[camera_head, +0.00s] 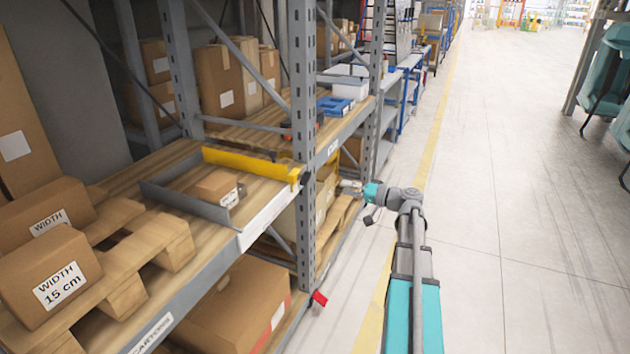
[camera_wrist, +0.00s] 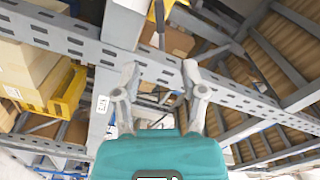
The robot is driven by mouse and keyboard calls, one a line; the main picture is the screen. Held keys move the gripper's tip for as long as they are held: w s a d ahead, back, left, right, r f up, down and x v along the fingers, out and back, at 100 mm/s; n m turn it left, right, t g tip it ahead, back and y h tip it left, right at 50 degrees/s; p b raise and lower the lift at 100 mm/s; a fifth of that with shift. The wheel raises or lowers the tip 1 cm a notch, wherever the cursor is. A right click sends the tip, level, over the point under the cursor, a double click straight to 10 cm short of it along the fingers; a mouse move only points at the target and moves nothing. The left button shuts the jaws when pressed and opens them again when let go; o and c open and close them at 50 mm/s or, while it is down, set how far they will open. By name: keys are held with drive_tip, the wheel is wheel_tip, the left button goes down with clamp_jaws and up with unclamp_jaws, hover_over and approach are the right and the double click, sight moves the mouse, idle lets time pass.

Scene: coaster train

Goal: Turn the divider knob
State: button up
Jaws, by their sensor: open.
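A yellow divider (camera_head: 250,165) lies across the wooden shelf, and its front end (camera_head: 295,176) reaches the shelf's front edge beside the grey upright. I cannot make out a separate knob there. My gripper (camera_head: 350,187) is at the right of that upright, apart from the divider and lower than it in the picture. In the wrist view my gripper (camera_wrist: 160,72) has its two grey fingers spread, with nothing held between them. A yellow part with a dark rod (camera_wrist: 160,20) shows at the top of the wrist view, beyond the fingertips; I cannot tell whether it is the knob.
A small carton (camera_head: 215,187) sits between the yellow divider and a grey divider (camera_head: 185,203). The grey rack upright (camera_head: 303,130) stands between the divider's end and my arm. Cartons on a pallet (camera_head: 140,245) fill the left. The aisle floor (camera_head: 520,230) is clear.

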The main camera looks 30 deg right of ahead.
sight(309, 179)
idle(0.4)
drive_tip(key=x, duration=1.3)
drive_tip(key=shift+w+a, duration=0.25)
drive_tip(key=shift+w, duration=0.05)
clamp_jaws()
